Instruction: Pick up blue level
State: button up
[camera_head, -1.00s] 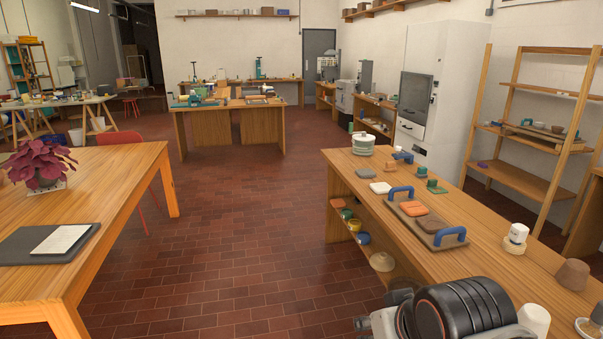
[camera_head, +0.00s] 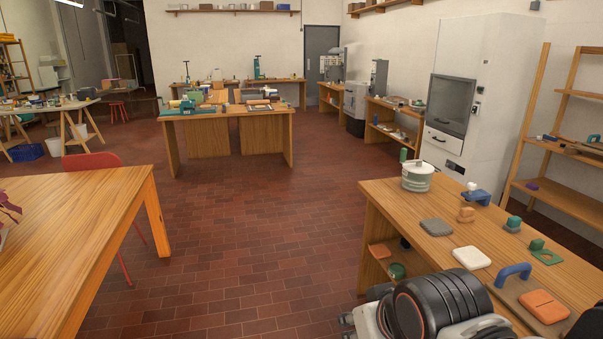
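I cannot make out for certain which thing is the blue level. A small blue piece with a white knob (camera_head: 476,196) sits on the wooden counter (camera_head: 408,204) at the right. Further forward there, a blue arched handle (camera_head: 513,270) stands on a flat board (camera_head: 512,291) beside an orange block (camera_head: 543,306). A teal-blue item (camera_head: 187,107) is on the far workbench, too small to identify. My dark rounded arm part fills the bottom right and hides part of the counter. My gripper's fingers do not show.
A wooden table (camera_head: 80,215) with a red chair (camera_head: 92,162) is at left. The red tiled floor between table and counter is clear toward the far workbench (camera_head: 200,142). A wooden rack (camera_head: 560,188) stands right.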

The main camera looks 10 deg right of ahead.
aim_at(553, 138)
jog(key=i, duration=4.15)
jog(key=i+l+z, duration=0.15)
jog(key=i+z, duration=0.65)
jog(key=i+j+z, duration=0.15)
jog(key=i+z, duration=0.3)
jog(key=i+j+z, duration=0.4)
jog(key=i+l+z, duration=0.45)
jog(key=i, duration=0.15)
jog(key=i+z, duration=0.5)
jog(key=i, duration=0.15)
jog(key=i+j+z, duration=0.1)
jog(key=i+z, duration=0.35)
jog(key=i, duration=0.2)
jog(key=i+l, duration=0.3)
jog(key=i, duration=0.15)
jog(key=i+l, duration=0.25)
jog(key=i, duration=0.2)
jog(key=i+l, duration=0.3)
jog(key=i, duration=0.15)
jog(key=i+l+u, duration=0.3)
jog(key=i+l, duration=0.4)
jog(key=i, duration=0.3)
jog(key=i+l+u, duration=0.3)
jog(key=i+l, duration=0.6)
